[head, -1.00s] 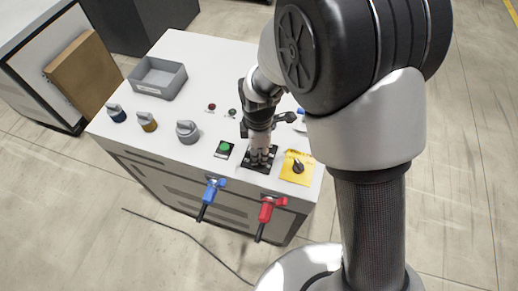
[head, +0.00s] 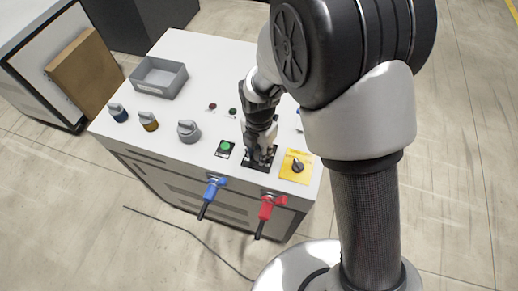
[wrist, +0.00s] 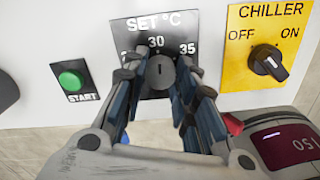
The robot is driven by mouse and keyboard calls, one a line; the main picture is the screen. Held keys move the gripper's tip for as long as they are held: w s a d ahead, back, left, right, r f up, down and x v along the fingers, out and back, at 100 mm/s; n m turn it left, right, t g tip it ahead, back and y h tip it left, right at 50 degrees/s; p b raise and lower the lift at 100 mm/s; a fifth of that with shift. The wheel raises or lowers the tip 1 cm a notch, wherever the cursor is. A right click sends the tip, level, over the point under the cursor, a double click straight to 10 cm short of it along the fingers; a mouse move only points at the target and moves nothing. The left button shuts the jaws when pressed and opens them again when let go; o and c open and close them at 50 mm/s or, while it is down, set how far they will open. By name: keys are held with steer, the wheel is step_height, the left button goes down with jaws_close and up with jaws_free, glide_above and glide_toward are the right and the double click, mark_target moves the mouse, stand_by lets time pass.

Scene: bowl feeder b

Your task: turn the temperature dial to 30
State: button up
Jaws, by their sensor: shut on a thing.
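The temperature dial (wrist: 160,73) is a round grey knob on a black plate (wrist: 187,24) marked "SET °C". The figures 30 and 35 show above and right of the knob, and the left figure is partly hidden by a finger. A short dark line on the knob stands about upright, roughly toward 30. My gripper (wrist: 160,80) is shut on the dial, one finger on each side. In the head view my gripper (head: 260,155) is at the plate near the machine's front edge and hides the dial.
A green START button (wrist: 72,78) is left of the dial. A yellow CHILLER switch plate (wrist: 240,68) is close on the right. Blue (head: 213,188) and red (head: 267,207) handles stick out of the front. A grey bin (head: 158,78) and several knobs stand further left.

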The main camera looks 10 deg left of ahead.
mark_target(259, 153)
steer(key=shift+n, duration=0.6)
steer(key=o, duration=1)
steer(key=shift+o, duration=0.2)
steer(key=shift+r, duration=0.15)
step_height(259, 153, up, 12)
